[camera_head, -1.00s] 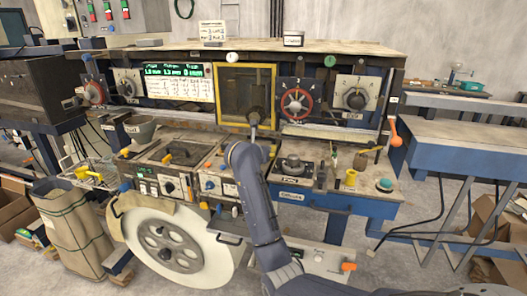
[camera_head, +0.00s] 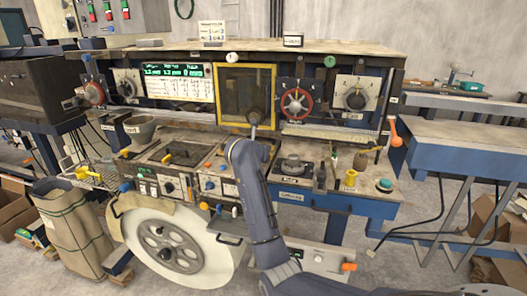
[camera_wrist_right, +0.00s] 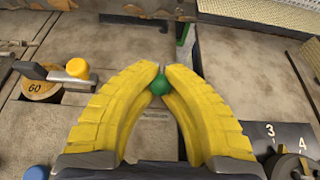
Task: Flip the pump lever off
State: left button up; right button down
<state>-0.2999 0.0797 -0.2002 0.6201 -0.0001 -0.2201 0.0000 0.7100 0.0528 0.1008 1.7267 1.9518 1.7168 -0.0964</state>
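My right arm (camera_head: 258,200) reaches up to the front of the machine in the head view, and its wrist and hand hide part of the panel behind them. In the right wrist view my right gripper (camera_wrist_right: 161,70) has its two yellow fingers drawn together, with the tips nearly meeting. A round green knob (camera_wrist_right: 160,85) fills the narrow gap between the fingers; its shaft is hidden. I cannot read a label that marks the pump lever. My left gripper is not in view.
A lever with a yellow knob (camera_wrist_right: 77,68) stands left of the fingers, beside a round "60" marker. A blue knob (camera_wrist_right: 37,172) and a dark dial (camera_wrist_right: 285,166) lie lower.

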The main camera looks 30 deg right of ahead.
jog(key=shift+w+d+y, duration=0.1)
jog(key=shift+w+y, duration=0.05)
jog(key=shift+y, duration=0.25)
jog(key=shift+w+d+r+g+y, duration=0.1)
jog(key=shift+w+d+g+y, duration=0.1)
jog(key=shift+g+y, duration=0.3)
jog(key=shift+w+d+r+g+y, duration=0.15)
jog(key=shift+g+y, duration=0.25)
jog(key=shift+g, duration=0.2)
jog(key=shift+w+d+f+g+y, duration=0.1)
jog(key=shift+w+d+g+y, duration=0.15)
jog(key=shift+g+y, duration=0.45)
jog(key=shift+w+d+f+g+y, duration=0.1)
jog(key=shift+w+d+g+y, duration=0.15)
jog(key=shift+g+y, duration=0.4)
jog(key=c, duration=1.3)
grip_release()
jog(key=shift+o, duration=0.2)
jog(key=v, duration=1.2)
jog(key=shift+d, duration=0.2)
